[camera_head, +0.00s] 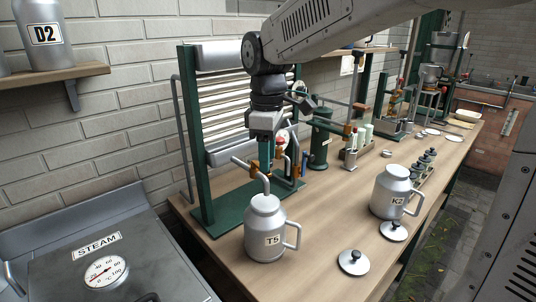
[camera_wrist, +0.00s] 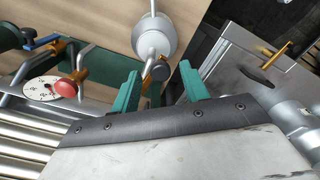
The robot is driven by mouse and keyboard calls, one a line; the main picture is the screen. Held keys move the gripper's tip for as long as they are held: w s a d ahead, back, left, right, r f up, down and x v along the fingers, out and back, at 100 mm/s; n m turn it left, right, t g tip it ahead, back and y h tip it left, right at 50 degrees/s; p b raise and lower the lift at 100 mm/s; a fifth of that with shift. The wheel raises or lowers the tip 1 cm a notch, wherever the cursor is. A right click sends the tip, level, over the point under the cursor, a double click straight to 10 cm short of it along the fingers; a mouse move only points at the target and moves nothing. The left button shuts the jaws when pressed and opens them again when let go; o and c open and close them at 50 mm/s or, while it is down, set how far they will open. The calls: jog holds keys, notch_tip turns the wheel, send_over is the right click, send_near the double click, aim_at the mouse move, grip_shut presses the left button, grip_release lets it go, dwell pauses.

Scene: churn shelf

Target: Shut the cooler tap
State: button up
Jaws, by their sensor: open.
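The cooler is a green frame (camera_head: 187,130) holding horizontal metal tubes (camera_head: 222,100). At its foot is a brass tap (camera_head: 255,168) with a grey pipe that bends down to the mouth of the can T5 (camera_head: 265,228). My gripper (camera_head: 266,158) is at the tap, pointing down, and partly hides it. In the wrist view, my open green fingers (camera_wrist: 160,90) stand either side of the brass tap (camera_wrist: 148,82) and a dark rounded knob (camera_wrist: 161,71). I cannot tell whether they touch it. The can also shows in the wrist view (camera_wrist: 155,28). Any flow is not visible.
Can K2 (camera_head: 392,190) and two loose lids (camera_head: 353,262) (camera_head: 393,231) stand on the wooden bench (camera_head: 315,215). A round dial (camera_wrist: 42,88) and red knob (camera_wrist: 64,88) are close by the gripper. The steam unit (camera_head: 120,255) is at front left.

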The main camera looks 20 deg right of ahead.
jog(key=shift+f, duration=0.2)
grip_shut()
